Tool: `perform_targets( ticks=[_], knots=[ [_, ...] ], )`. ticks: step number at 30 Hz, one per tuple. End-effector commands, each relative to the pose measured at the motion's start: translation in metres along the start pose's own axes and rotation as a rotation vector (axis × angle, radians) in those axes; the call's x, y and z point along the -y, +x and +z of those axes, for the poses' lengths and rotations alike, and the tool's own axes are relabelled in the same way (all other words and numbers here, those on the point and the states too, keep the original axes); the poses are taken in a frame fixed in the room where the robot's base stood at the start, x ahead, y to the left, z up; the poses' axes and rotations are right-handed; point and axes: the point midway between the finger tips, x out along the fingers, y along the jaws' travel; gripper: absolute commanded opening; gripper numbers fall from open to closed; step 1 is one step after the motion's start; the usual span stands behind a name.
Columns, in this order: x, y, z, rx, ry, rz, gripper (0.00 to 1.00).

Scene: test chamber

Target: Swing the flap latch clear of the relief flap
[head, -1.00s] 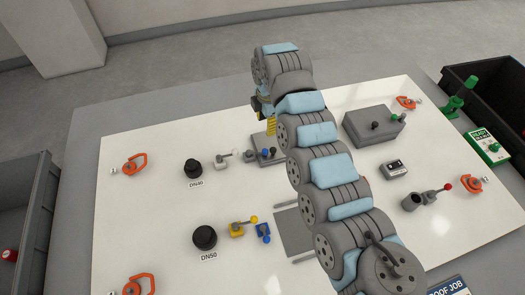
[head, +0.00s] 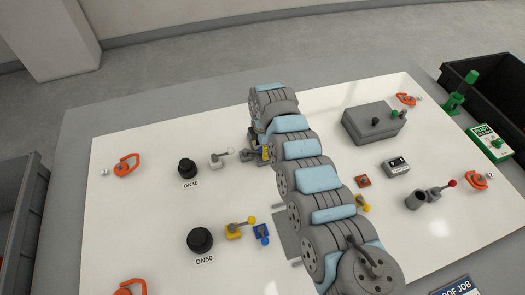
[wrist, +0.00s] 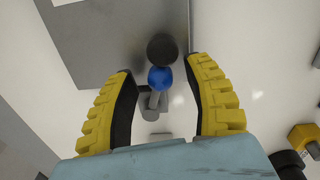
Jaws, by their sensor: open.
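In the wrist view, a lever with a blue ball knob (wrist: 159,78) on a short grey stem, likely the flap latch, stands at the edge of a grey plate (wrist: 105,45), likely the relief flap. A black ball knob (wrist: 162,47) shows just beyond the blue one, over the plate. My gripper (wrist: 161,67) is open, its yellow fingers on either side of the blue knob with a gap on both sides. In the head view, my gripper (head: 266,153) is low over the board, and my arm hides most of the plate and latch.
On the white board (head: 140,215), a grey lever (head: 219,160) and black DN40 cap (head: 188,168) stand left of the gripper. A yellow valve (head: 236,231) and blue valve (head: 262,234) sit nearer. A grey box (head: 372,124) stands to the right.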

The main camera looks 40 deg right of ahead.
Motion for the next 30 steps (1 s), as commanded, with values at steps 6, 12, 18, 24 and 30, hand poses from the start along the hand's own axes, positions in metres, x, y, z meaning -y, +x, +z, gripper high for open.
perform_targets(
  ticks=[6,12,18,24,30],
  knots=[
    [0.000,0.005,0.000,0.000,0.000,-0.001,0.51],
    [0.000,0.005,0.000,0.000,0.000,-0.001,0.46],
    [0.001,0.005,0.000,-0.001,0.000,-0.001,0.00],
    [0.001,0.004,0.002,0.000,0.006,-0.002,0.00],
    [0.007,0.001,0.015,0.002,0.057,-0.003,0.00]
  ],
)
